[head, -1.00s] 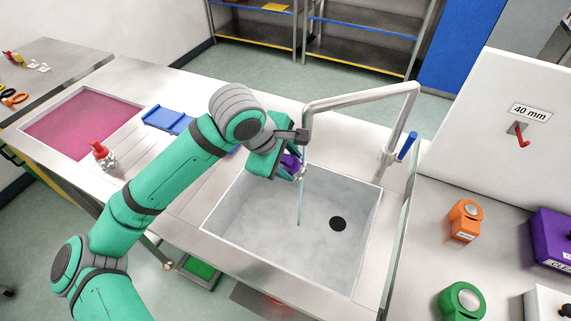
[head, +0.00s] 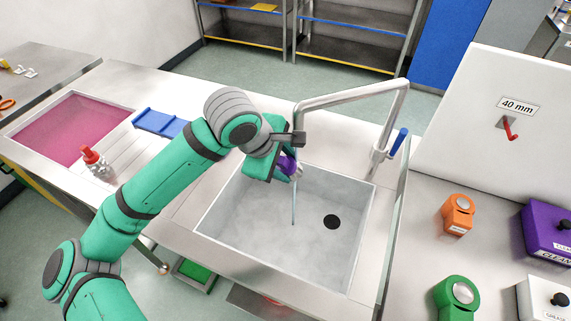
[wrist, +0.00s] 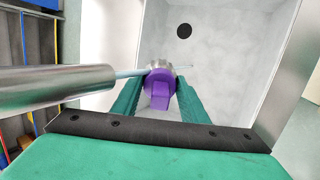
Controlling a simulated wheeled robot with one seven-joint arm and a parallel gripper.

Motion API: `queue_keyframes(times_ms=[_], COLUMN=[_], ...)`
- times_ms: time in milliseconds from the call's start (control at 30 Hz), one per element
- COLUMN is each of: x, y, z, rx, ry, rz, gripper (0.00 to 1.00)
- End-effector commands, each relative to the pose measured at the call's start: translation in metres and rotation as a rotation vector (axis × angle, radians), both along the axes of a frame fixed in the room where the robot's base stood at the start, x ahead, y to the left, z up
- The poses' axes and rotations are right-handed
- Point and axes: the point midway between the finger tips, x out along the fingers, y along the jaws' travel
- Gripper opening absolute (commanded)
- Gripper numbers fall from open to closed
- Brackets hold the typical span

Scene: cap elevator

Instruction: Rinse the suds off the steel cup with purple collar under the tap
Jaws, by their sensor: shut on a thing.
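The steel cup with purple collar (head: 287,165) is held at the left side of the running water below the tap (head: 345,98). In the wrist view its purple collar (wrist: 160,88) sits between the two green fingers of my gripper (wrist: 159,82). My gripper (head: 279,168) is shut on the collar, over the sink's far left part. The thin water stream (head: 294,205) falls past the cup into the sink. In the wrist view the stream (wrist: 130,73) meets the cup's steel end (wrist: 160,65). Much of the cup is hidden, and I cannot tell how much suds is on it.
The sink (head: 290,235) is empty, with a dark drain (head: 332,222). The tap's blue lever (head: 399,141) stands at the right. A red-topped bottle (head: 95,160) and a blue rack (head: 160,123) are at the left. Orange (head: 458,214) and green (head: 457,297) items stand on the right counter.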

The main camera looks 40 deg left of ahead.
Motion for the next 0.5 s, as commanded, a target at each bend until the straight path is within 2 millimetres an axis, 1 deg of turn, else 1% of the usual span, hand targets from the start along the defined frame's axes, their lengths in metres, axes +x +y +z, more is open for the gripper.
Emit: queue_keyframes(times_ms=[267,500], x=[-0.001,-0.016], y=[-0.001,0.001], z=[0.0,0.0], rx=[0.0,0.001], ry=[-0.001,-0.001], rz=[0.0,0.001], gripper=[0.09,0.09])
